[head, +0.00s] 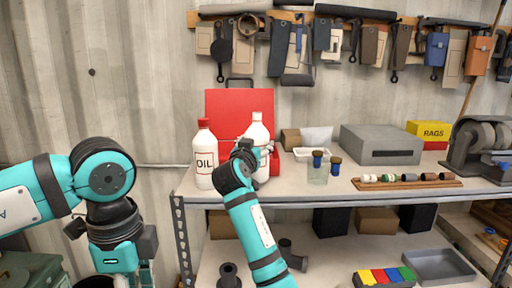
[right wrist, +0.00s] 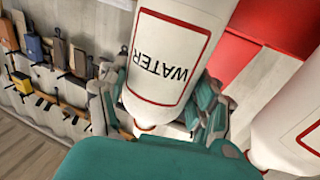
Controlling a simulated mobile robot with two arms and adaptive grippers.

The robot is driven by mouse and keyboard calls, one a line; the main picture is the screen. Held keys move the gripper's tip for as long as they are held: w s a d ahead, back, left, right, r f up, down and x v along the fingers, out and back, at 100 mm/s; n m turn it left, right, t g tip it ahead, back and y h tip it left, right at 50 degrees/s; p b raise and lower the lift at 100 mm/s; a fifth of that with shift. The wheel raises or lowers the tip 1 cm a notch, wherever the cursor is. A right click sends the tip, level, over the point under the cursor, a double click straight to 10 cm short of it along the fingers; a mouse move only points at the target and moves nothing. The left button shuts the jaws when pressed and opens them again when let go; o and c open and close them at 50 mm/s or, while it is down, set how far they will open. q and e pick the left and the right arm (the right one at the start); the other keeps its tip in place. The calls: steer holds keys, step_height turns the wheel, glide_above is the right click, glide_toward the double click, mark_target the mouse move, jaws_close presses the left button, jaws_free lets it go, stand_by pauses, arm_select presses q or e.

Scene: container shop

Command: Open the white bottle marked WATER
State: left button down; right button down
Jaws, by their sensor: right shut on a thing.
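The white bottle marked WATER (head: 257,132) stands upright on the workbench, in front of a red panel. Its top looks white, and my right gripper partly hides its label in the head view. In the right wrist view the WATER bottle (right wrist: 165,62) appears upside down, its label readable and its neck end low in the picture. My right gripper (head: 262,150) is shut on the bottle's body, with a teal finger on each side in the wrist view (right wrist: 160,105).
A white OIL bottle (head: 204,160) with a red cap stands close to the left. A red box (head: 228,110), a glass jar (head: 318,172), a grey case (head: 382,145) and a wooden rack (head: 408,184) share the bench. Tools hang on the wall above.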

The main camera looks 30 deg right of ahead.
arm_select(q)
steer(key=shift+d+r, duration=0.1)
steer(key=shift+r, duration=0.25)
arm_select(e)
steer(key=shift+d+f, duration=0.1)
steer(key=shift+f, duration=0.65)
arm_select(q)
steer(key=shift+f, duration=0.1)
steer(key=shift+f, duration=0.15)
arm_select(e)
steer(key=shift+f, duration=0.2)
steer(key=shift+c, duration=1.1)
jaws_free()
arm_select(q)
steer(key=shift+r, duration=0.35)
arm_select(e)
steer(key=shift+r, duration=0.3)
arm_select(q)
step_height(320, 180, down, 4)
steer(key=b, duration=0.3)
arm_select(e)
steer(key=v, duration=1.2)
steer(key=shift+f, duration=0.15)
